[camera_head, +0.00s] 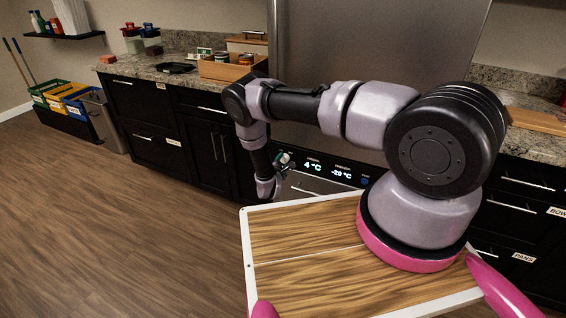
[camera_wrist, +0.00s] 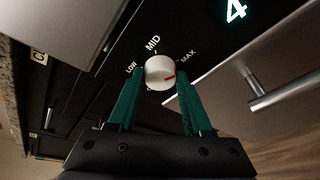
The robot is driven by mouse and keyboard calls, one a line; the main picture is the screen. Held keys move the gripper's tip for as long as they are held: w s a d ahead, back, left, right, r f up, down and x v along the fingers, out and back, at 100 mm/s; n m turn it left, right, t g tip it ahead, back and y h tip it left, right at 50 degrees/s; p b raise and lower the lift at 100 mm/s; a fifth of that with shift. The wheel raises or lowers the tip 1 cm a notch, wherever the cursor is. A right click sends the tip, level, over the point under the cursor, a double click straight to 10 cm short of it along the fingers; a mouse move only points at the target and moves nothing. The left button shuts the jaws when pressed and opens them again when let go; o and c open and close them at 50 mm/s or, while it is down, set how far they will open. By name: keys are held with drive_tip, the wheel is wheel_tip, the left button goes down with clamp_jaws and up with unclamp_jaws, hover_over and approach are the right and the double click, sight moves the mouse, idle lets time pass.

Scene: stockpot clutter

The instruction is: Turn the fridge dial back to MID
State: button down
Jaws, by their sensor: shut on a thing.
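The fridge dial (camera_wrist: 157,66) is a round white knob on a black panel, seen close in the wrist view. The LOW label (camera_wrist: 131,67) is to the left, partly by a finger. My gripper (camera_wrist: 160,77) has its two green fingers on either side of the dial, shut on it. In the head view my gripper (camera_head: 284,161) is at the left end of the fridge panel; the dial is small there.
The fridge panel (camera_head: 326,170) shows 4°C and -20°C. A metal bar handle (camera_wrist: 288,94) is right of the dial in the wrist view. Dark cabinets (camera_head: 205,142) stand left of the fridge. The wooden floor at left is clear; bins (camera_head: 80,103) stand farther back.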

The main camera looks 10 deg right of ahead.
drive_tip(key=n+g+h, duration=0.1)
drive_tip(key=n, duration=0.2)
drive_tip(key=shift+a, duration=0.15)
drive_tip(key=n+g+h, duration=0.1)
drive_tip(key=n, duration=0.1)
drive_tip(key=shift+w+a+n, duration=0.1)
drive_tip(key=shift+w+n, duration=0.05)
drive_tip(key=shift+n, duration=0.25)
drive_tip(key=n+g+h, duration=0.1)
drive_tip(key=n+h, duration=0.1)
drive_tip(key=n, duration=0.3)
drive_tip(key=shift+w+a, duration=0.1)
idle(0.3)
drive_tip(key=shift+c, duration=1.6)
unclamp_jaws()
drive_tip(key=shift+a, duration=0.1)
